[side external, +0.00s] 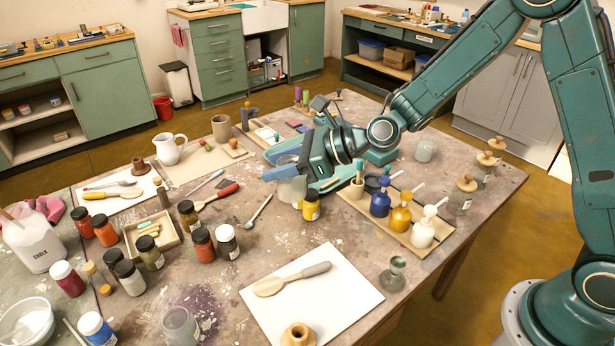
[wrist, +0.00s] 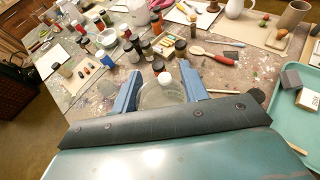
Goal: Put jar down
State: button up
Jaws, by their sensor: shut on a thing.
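A clear glass jar (wrist: 160,98) sits between the two blue fingers of my gripper (wrist: 160,74) in the wrist view. My gripper is shut on it. In the side view the jar (side external: 291,188) shows just below my gripper (side external: 283,163), partly hidden by the near finger. It looks upright and close to the tabletop (side external: 345,232), but I cannot tell whether its base touches.
A wooden board (side external: 432,243) with blue, amber and white bottles stands right of my gripper. A teal tray (wrist: 292,130) is at the right in the wrist view. Dark-lidded jars (side external: 203,245) stand left. A spoon lies on white paper (side external: 350,300) in front. Bare table lies between.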

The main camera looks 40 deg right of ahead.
jog(key=s+a+n+g+y, duration=0.1)
jog(key=s+a+n, duration=0.1)
jog(key=s+a, duration=0.65)
jog(key=s+a+n+g+y, duration=0.15)
jog(key=s+a, duration=0.25)
jog(key=a, duration=0.9)
notch_tip(320, 180, down, 16)
jog(key=shift+w+r, duration=0.2)
jog(key=shift+w, duration=0.05)
jog(key=shift+a+f, duration=0.1)
jog(key=shift+f, duration=1.8)
jog(key=shift+f, duration=0.15)
jog(key=o, duration=1.1)
